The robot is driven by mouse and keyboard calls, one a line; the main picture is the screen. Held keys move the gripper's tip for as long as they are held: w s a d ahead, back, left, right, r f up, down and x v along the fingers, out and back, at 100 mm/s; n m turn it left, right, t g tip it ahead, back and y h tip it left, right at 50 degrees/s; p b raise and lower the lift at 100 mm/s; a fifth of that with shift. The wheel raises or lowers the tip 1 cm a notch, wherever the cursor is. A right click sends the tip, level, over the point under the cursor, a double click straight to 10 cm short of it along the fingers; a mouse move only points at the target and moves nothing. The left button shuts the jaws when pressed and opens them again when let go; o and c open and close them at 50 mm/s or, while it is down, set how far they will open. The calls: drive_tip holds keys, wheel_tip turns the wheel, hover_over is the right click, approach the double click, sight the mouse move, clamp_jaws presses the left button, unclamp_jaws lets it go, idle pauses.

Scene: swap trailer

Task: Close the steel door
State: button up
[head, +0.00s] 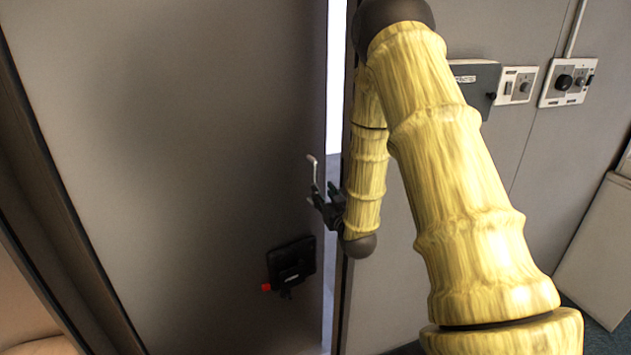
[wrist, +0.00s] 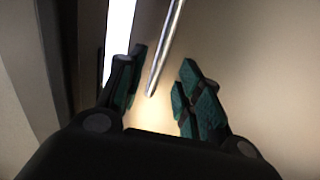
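The grey steel door (head: 190,130) stands slightly ajar on the left in the head view. A narrow bright gap (head: 335,110) shows between its edge and the frame. A thin metal handle (head: 314,170) stands out from the door near that edge. My gripper (head: 318,192) is at the handle's lower end. In the wrist view the handle (wrist: 166,48) runs down between the two open fingers of my gripper (wrist: 162,92), with space on both sides. The door surface (wrist: 240,60) lies behind it. The head view is too small to tell whether anything touches.
A black latch box with a red tip (head: 291,263) is on the door below my gripper. A grey box (head: 475,82) and switch panels (head: 568,82) are on the wall at right. A pale panel (head: 600,255) leans at far right.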

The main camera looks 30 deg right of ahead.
sight(315, 182)
drive_tip(key=p+x, duration=0.1)
drive_tip(key=x, duration=0.6)
drive_tip(key=shift+w+p, duration=0.25)
drive_tip(key=shift+p, duration=0.15)
clamp_jaws()
